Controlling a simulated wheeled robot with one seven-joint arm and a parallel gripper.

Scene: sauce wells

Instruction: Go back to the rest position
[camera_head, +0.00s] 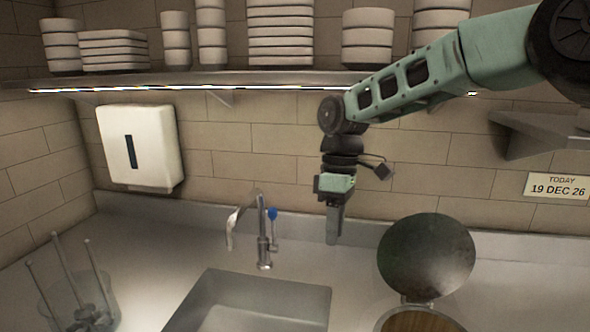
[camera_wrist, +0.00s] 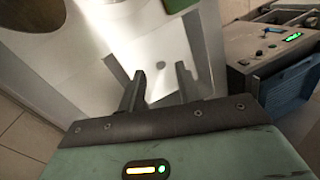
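My gripper (camera_head: 334,232) hangs pointing down from my green arm, in front of the back wall and to the right of the faucet in the head view. In the wrist view its two dark fingers (camera_wrist: 160,86) stand apart with nothing between them. It looks open and empty. In the head view the two fingers overlap and cannot be told apart.
A faucet (camera_head: 264,240) and sink (camera_head: 320,296) are at centre. A round lid (camera_head: 427,256) stands raised at right. A clear container (camera_head: 108,300) holds sticks at left. A shelf (camera_head: 215,78) carries dishes. A machine (camera_wrist: 262,50) with green displays shows in the wrist view.

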